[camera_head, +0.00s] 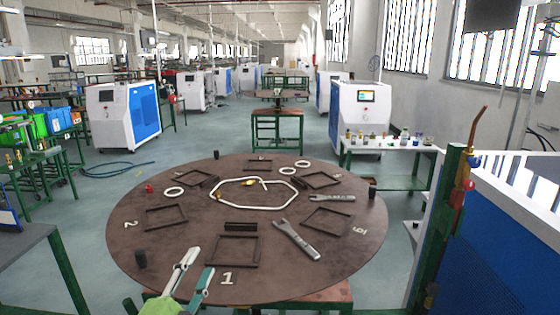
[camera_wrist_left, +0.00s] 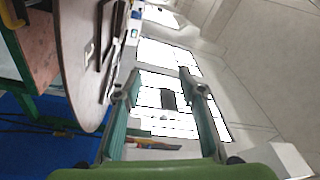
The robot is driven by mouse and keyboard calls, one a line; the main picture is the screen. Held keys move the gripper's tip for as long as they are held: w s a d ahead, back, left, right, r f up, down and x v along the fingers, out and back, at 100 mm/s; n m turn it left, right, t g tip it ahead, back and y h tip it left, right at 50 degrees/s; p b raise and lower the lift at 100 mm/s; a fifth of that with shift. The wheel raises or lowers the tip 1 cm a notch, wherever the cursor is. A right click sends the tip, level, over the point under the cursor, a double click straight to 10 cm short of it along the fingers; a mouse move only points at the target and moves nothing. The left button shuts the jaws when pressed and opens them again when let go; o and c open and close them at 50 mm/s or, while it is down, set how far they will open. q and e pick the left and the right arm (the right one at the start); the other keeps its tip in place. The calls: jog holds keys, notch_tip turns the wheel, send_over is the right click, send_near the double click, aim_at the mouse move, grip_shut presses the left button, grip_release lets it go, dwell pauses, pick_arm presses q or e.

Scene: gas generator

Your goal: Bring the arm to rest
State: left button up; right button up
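My left gripper (camera_head: 194,268) shows at the bottom of the head view, over the near left edge of the round brown table (camera_head: 338,258). Its two fingers are apart with nothing between them. In the left wrist view the left gripper (camera_wrist_left: 168,88) also shows both fingers spread and empty, with the table edge (camera_wrist_left: 72,60) off to the left. My right arm and right gripper are in neither view.
The table holds several dark square frames (camera_head: 260,250), wrenches (camera_head: 297,240), white rings (camera_head: 174,191) and a pale hose loop (camera_head: 252,207). A green post with a torch (camera_head: 470,150) stands at the right. A side table with small bottles (camera_head: 388,150) is behind.

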pick_arm(q)
jog(key=s+a+f+n+g+y, duration=0.2)
jog(key=s+f+n, duration=0.15)
jog(key=f, duration=0.25)
jog(key=s+a+f+n+g+y, duration=0.2)
jog(key=s+f+n+g, duration=0.15)
jog(key=f, duration=0.25)
jog(key=s+d+f+n+g, duration=0.1)
jog(key=s+f+n+g, duration=0.15)
jog(key=s+f, duration=0.45)
jog(key=s+f+n+g, duration=0.2)
jog(key=s+f+g, duration=0.15)
jog(key=s, duration=0.75)
jog(key=s+d+f+n+g, duration=0.1)
jog(key=s+f+n+g, duration=0.1)
jog(key=s+f+g, duration=0.45)
notch_tip(320, 180, down, 23)
jog(key=s+t, duration=0.1)
jog(key=s, duration=0.1)
jog(key=s+a+f, duration=0.1)
jog(key=s+f, duration=0.8)
jog(key=s+a+f+g, duration=0.1)
jog(key=s+a+f, duration=0.1)
jog(key=s+f, duration=0.6)
jog(key=shift+s+a+f+h, duration=0.3)
jog(key=shift+s+f, duration=0.1)
jog(key=shift+s, duration=0.15)
